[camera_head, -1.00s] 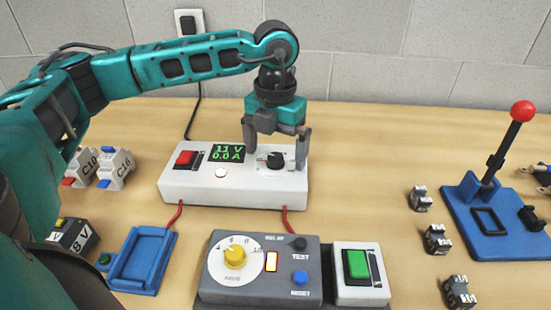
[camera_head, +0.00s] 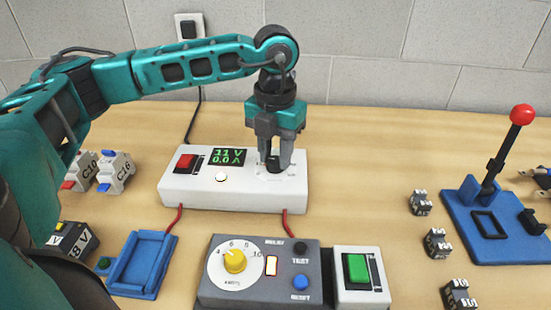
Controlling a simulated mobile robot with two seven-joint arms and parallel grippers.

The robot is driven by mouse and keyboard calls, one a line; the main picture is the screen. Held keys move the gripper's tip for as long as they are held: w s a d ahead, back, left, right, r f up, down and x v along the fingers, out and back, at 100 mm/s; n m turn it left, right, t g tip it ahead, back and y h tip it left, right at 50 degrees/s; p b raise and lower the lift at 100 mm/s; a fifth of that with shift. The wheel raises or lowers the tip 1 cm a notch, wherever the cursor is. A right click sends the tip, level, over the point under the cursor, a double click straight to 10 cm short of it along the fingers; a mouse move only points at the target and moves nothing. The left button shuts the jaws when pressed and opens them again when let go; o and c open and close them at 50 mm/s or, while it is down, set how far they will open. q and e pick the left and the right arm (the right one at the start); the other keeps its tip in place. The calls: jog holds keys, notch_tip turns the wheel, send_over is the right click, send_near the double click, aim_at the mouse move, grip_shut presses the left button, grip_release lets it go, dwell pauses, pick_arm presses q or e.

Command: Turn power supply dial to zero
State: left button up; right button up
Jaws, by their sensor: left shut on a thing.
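The white power supply (camera_head: 230,197) stands on the table in the middle of the head view. Its green display (camera_head: 229,157) reads 11 V and 0.0 A. A red switch (camera_head: 186,161) and a lit white button (camera_head: 221,177) are on its top. The black dial (camera_head: 273,163) is at its right end, partly hidden by the fingers. My left gripper (camera_head: 274,165) points down over the dial, with its fingers shut on it from both sides. My right gripper is not in view.
In front is a grey relay box (camera_head: 215,285) with a yellow knob, beside a green-button box (camera_head: 362,294). A blue tray (camera_head: 139,264), labelled blocks (camera_head: 116,172) and a battery block (camera_head: 70,242) are left. A red-knobbed lever (camera_head: 521,115) and several small parts (camera_head: 420,203) are right.

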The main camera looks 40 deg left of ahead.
aim_at(275, 160)
pick_arm(q)
jog(key=shift+c, duration=0.6)
jog(key=n, duration=0.8)
jog(key=shift+p, duration=0.4)
jog(key=o, duration=1.6)
jog(key=shift+c, duration=0.2)
jog(key=shift+r, duration=0.15)
jog(key=shift+r+p, duration=2.55)
jog(key=shift+r, duration=0.85)
jog(key=shift+s+f, duration=0.1)
